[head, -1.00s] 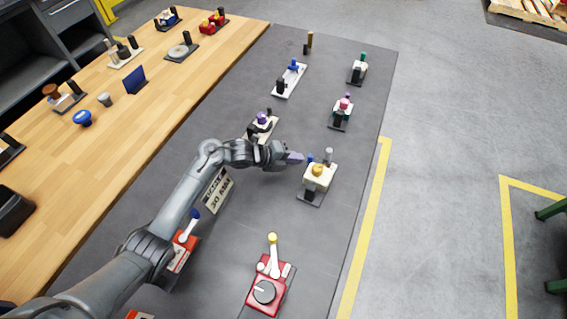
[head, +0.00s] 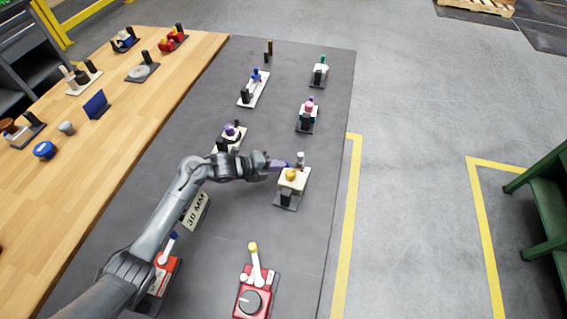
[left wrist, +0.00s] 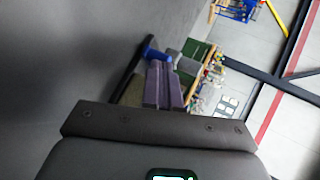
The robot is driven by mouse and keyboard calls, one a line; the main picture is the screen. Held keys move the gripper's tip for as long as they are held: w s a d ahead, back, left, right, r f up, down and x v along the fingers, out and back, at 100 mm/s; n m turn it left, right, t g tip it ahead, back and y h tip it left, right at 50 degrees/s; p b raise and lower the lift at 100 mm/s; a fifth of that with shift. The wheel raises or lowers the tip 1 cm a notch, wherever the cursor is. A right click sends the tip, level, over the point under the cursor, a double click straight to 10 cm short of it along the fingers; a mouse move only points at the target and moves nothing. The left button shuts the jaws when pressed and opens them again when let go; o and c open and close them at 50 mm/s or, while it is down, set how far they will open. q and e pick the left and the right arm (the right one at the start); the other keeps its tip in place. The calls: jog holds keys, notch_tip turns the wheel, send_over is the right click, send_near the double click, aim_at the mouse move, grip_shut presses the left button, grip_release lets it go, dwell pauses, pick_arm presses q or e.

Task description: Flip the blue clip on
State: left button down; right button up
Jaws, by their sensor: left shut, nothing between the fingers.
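The white switch unit with a yellow knob (head: 291,177) sits on a dark base plate near the right edge of the grey mat. Its small blue clip (head: 289,164) is at its far left corner, partly hidden by my left gripper. My left gripper (head: 279,164) is shut and empty, its purple fingertips at the blue clip. In the left wrist view the shut purple fingers (left wrist: 161,86) point at the blue clip (left wrist: 154,54), just beyond the tips. I cannot tell whether they touch. My right gripper is not in view.
A silver post (head: 300,158) stands beside the clip. A red unit with a yellow-tipped lever (head: 254,290) is nearer, and a unit with a pink part (head: 308,113) is farther off. A 30 MM sign (head: 196,210) stands under my left arm.

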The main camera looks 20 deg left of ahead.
pick_arm(q)
jog(key=shift+a, duration=0.15)
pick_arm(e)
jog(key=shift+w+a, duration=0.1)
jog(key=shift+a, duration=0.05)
pick_arm(q)
jog(key=shift+s+a, duration=0.15)
jog(key=s+a, duration=0.2)
jog(key=s+a+r+p, duration=0.1)
jog(key=s, duration=0.1)
jog(key=shift+s+a, duration=0.25)
jog(key=shift+a, duration=0.15)
jog(key=v, duration=0.6)
jog(key=shift+r, duration=0.15)
jog(key=shift+s+a+r, duration=0.3)
jog(key=shift+s+r, duration=0.05)
jog(key=shift+s, duration=0.05)
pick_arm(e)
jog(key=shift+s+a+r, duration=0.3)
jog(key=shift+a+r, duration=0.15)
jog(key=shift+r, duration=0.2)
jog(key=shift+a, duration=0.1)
